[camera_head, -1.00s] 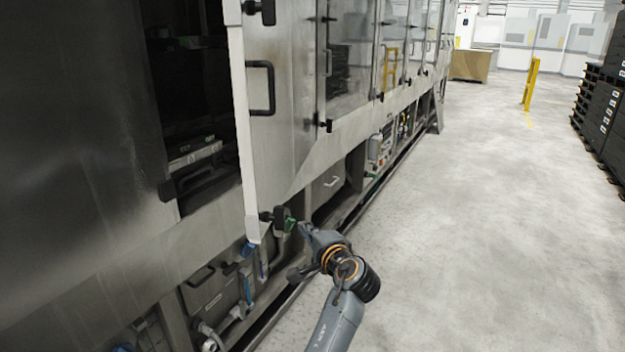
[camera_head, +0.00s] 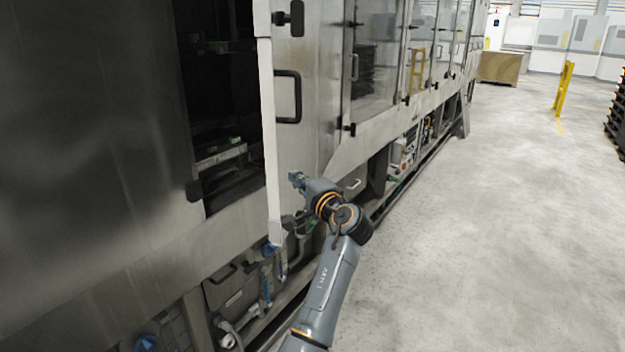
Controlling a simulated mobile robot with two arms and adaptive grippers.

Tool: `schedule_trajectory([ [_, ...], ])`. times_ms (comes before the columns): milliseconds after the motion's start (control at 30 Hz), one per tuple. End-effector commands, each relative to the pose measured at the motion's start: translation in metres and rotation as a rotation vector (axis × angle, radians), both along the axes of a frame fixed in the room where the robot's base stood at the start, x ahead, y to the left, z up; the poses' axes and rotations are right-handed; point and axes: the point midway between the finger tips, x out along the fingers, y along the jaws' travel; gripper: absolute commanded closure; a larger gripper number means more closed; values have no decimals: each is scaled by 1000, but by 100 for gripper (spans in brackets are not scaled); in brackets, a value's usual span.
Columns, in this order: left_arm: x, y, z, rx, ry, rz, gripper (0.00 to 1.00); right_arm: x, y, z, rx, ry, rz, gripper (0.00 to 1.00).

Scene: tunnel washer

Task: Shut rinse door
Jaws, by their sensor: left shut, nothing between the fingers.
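The rinse door (camera_head: 300,140) is a metal panel standing open, with its pale edge facing me. It has a black bar handle (camera_head: 287,97), an upper black latch (camera_head: 290,18) and a lower latch, partly hidden by my arm. Left of the door edge the dark machine opening (camera_head: 220,110) shows. My right gripper is out of view.
The washer's other closed glass doors (camera_head: 378,60) run back to the right. The grey floor (camera_head: 480,230) on the right is clear. A yellow post (camera_head: 563,88) and dark stacked crates (camera_head: 617,120) stand farther off.

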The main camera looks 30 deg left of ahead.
Motion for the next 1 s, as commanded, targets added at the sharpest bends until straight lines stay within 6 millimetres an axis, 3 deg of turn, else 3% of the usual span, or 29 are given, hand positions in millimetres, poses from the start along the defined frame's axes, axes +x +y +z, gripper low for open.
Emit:
schedule_trajectory([
  [200, -5, 16, 1, 1, -1, 0, 100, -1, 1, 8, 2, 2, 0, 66],
  [667, -6, 26, 0, -2, 3, -8, 100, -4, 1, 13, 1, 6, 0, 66],
  [1000, -26, 118, 2, 1, 10, -104, 100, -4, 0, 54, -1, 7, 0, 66],
])
